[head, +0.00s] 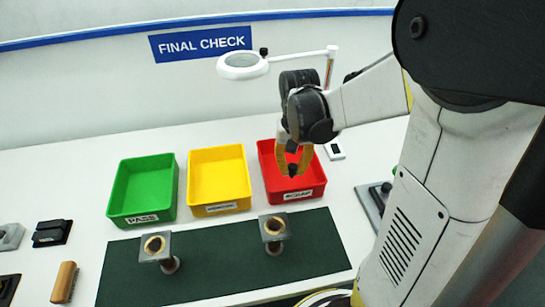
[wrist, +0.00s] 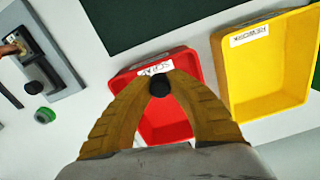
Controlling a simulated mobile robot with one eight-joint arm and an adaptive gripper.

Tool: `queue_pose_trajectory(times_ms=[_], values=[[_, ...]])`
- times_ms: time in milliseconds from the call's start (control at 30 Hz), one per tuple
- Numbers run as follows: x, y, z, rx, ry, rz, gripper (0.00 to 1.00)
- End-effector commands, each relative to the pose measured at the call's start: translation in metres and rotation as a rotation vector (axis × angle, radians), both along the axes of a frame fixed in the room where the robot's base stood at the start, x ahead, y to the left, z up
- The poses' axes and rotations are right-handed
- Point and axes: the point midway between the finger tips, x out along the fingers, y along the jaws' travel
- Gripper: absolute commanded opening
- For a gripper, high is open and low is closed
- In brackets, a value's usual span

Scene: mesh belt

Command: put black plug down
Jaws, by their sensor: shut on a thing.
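The black plug (wrist: 159,86) is a small dark round piece between the fingertips of my gripper (wrist: 159,84) in the wrist view. In the head view my gripper (head: 293,165) hangs over the red bin (head: 315,192), with the dark plug (head: 293,170) at its tips. The yellow fingers are shut on the plug. In the wrist view the red bin (wrist: 190,62) lies below the fingers, which hide part of it. I cannot tell the plug's exact height above the bin.
A yellow bin (head: 220,180) and a green bin (head: 143,190) labelled PASS stand left of the red one. In front, a dark green mat (head: 215,275) bears two stands with brass-coloured rings. A magnifier lamp (head: 243,65) stands behind. A brush (head: 62,282) lies at left.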

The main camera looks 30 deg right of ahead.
Motion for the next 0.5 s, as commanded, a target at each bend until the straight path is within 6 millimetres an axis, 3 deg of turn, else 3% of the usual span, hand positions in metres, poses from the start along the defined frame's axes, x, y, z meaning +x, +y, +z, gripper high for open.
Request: queue_pose_trajectory(times_ms=[500], values=[[0.093, -0.046, -0.065, 0.0, 0.0, -0.015, 0.0]])
